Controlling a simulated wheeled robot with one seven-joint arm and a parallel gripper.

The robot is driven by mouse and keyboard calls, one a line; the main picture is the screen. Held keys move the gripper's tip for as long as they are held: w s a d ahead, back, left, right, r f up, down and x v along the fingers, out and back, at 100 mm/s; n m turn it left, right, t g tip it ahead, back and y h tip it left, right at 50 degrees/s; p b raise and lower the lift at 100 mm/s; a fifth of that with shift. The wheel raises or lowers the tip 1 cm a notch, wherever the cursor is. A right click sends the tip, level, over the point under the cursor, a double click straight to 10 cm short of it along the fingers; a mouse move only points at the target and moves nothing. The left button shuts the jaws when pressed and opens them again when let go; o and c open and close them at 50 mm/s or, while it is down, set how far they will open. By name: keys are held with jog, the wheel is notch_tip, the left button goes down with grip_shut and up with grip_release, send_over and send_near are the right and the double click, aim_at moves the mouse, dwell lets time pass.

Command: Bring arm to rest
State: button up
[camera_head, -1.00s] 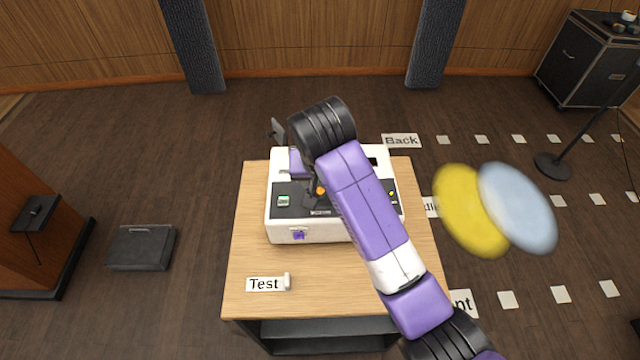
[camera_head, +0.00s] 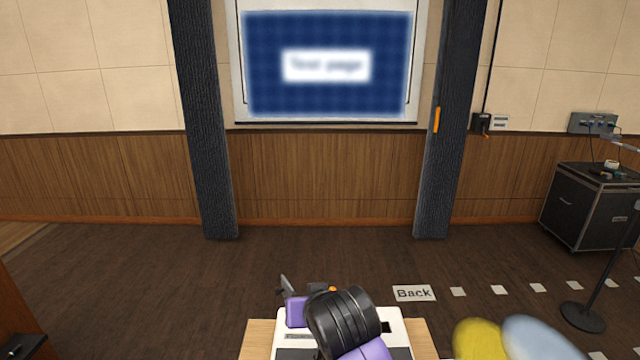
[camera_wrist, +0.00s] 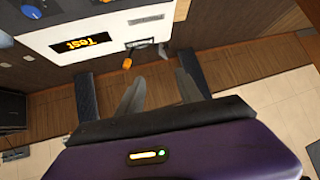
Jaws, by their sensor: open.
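My gripper (camera_wrist: 159,76) is open and empty in the wrist view, its two dark fingers spread apart. It points toward a white console (camera_wrist: 35,48) with a display reading "Test" (camera_wrist: 82,44), a blue knob (camera_wrist: 32,10) and an orange-tipped lever (camera_wrist: 127,64). The fingers look apart from the console. In the head view, the console (camera_head: 398,335) shows only at the bottom edge, mostly hidden by my arm. My gripper (camera_head: 286,288) is partly seen there above the console's left side.
The console stands on a wooden table (camera_head: 258,335). A screen (camera_head: 326,105) on the back wall shows a blurred "Test page". A "Back" label (camera_head: 413,293) lies on the floor. A black case (camera_head: 590,210) and a stand (camera_head: 600,280) are at the right. The left floor is clear.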

jog(key=s+d+f+t+h+b, duration=0.1)
jog(key=s+d, duration=0.6)
jog(key=s, duration=0.9)
jog(key=s+d+f+m+t+h+b, duration=0.1)
jog(key=s+d+f, duration=0.3)
jog(key=s, duration=1.2)
jog(key=s+d+f+t+b, duration=0.2)
jog(key=s+d+f+t, duration=0.1)
jog(key=s+d, duration=0.8)
jog(key=s, duration=0.5)
jog(key=shift+s+d+m+h+b, duration=0.2)
jog(key=shift+m+h+b, duration=0.1)
jog(key=shift+h+b, duration=0.1)
